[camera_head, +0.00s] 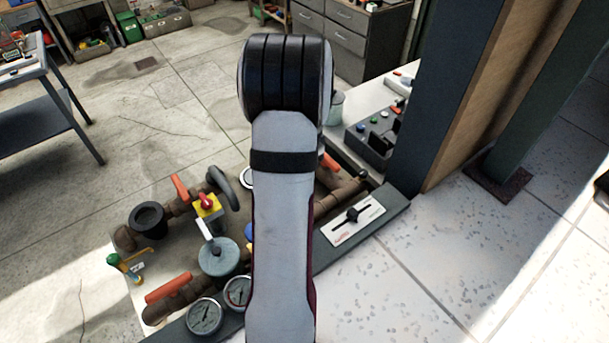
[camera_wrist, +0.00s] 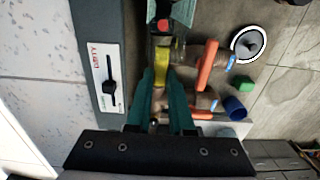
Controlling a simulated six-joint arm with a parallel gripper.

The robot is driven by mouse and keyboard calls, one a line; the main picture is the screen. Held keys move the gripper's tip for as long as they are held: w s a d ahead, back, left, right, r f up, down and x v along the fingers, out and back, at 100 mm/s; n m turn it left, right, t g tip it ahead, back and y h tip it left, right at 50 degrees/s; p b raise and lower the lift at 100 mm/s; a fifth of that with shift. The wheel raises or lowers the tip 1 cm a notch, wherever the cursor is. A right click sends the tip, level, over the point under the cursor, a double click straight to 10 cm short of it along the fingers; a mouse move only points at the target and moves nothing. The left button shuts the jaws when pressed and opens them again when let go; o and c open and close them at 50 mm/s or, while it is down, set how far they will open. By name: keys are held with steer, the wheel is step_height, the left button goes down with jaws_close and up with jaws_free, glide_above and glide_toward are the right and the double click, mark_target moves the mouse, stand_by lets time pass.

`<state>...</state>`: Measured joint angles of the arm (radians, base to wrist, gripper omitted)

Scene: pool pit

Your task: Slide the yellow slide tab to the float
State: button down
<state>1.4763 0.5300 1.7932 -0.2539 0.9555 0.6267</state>
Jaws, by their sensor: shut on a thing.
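My gripper (camera_wrist: 159,82) shows in the wrist view with two teal fingers pointing up the picture. They are shut on the yellow slide tab (camera_wrist: 162,52), whose yellow strip runs up from between the fingertips. A red round piece (camera_wrist: 162,26) sits in line just beyond the strip. In the head view my own arm hides the gripper and the tab. I cannot tell which part is the float.
Left of the fingers is a white plate (camera_wrist: 108,78) with a black slider, also visible in the head view (camera_head: 352,217). Orange-handled valves (camera_wrist: 207,66), a blue cup (camera_wrist: 235,107) and a green block (camera_wrist: 243,84) lie right. Two gauges (camera_head: 204,316) stand at the front.

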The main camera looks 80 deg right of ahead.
stand_by(0.8)
step_height(320, 180, down, 8)
steer(key=shift+r, duration=0.2)
steer(key=c, duration=0.8)
jaws_free()
step_height(320, 180, up, 16)
steer(key=shift+f, duration=0.1)
